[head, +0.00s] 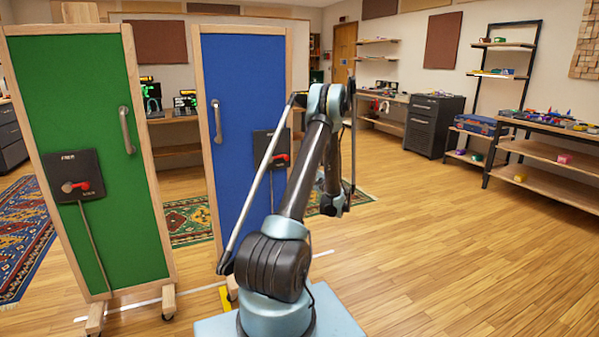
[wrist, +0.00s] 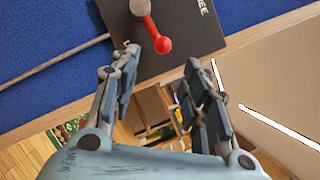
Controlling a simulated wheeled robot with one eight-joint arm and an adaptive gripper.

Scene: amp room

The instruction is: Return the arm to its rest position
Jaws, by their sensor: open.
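My arm rises in the middle of the head view, bent, with its far end in front of the blue panel (head: 243,110). My gripper (wrist: 163,66) is open and empty in the wrist view, its two fingers spread apart. A black box (wrist: 180,30) with a red-knobbed lever (wrist: 162,44) is on the blue panel, ahead of the fingers. The lever's red end shows between the fingertips; the exact gap cannot be told. In the head view the box (head: 262,147) is partly hidden by my arm.
A green panel (head: 85,130) with a handle and its own red-levered box (head: 75,176) stands at the left. Shelves (head: 545,150) and a dark drawer cabinet (head: 433,125) stand at the right. The wooden floor (head: 450,240) at right is clear. Rugs (head: 20,225) lie at left.

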